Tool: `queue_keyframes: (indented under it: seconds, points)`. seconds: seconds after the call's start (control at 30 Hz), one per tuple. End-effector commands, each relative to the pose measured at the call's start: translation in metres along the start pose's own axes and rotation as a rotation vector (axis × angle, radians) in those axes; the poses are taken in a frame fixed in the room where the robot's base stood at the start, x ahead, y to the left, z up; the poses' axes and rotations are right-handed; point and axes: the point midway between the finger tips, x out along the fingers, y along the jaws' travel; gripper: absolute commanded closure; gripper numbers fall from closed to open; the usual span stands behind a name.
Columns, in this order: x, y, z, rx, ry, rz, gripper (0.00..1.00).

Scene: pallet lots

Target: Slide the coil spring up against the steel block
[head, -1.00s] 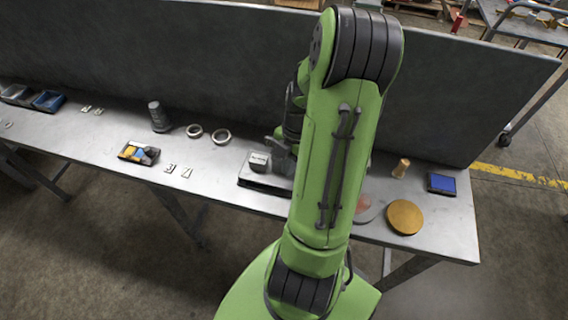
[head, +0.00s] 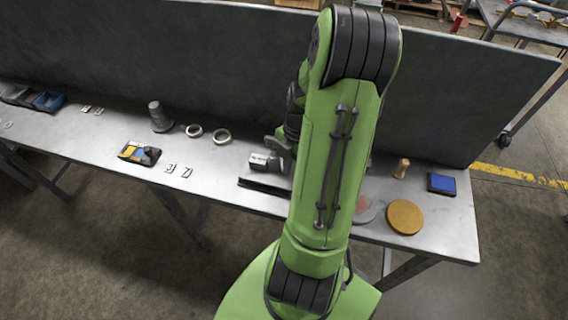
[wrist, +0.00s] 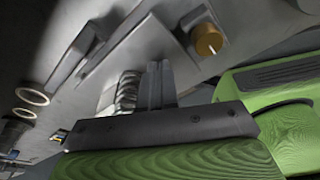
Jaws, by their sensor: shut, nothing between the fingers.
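My gripper (wrist: 157,85) is shut and empty, low over the table; in the head view my arm mostly covers it. The coil spring (wrist: 127,92) is a bright ribbed metal piece lying just left of the fingers in the wrist view, close to them; I cannot tell whether they touch. In the head view the spring (head: 262,161) shows left of my arm.
Two metal rings (head: 221,136), a ribbed grey cylinder (head: 158,117), number tags (head: 170,168) and a small tray (head: 139,153) lie to the left. A tan disc (head: 405,217), a wooden peg (head: 401,168) and a blue pad (head: 441,183) lie right. A dark panel stands behind.

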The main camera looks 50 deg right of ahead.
Motion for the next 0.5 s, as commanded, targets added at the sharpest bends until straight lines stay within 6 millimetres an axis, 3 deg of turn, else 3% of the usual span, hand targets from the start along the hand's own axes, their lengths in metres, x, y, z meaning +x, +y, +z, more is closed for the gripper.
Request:
queue_keyframes:
  seconds: [0.33, 0.5]
  points:
    - [-0.002, -0.002, 0.001, -0.001, 0.000, 0.001, 1.00]
    - [-0.016, -0.001, -0.002, 0.000, -0.001, 0.001, 1.00]
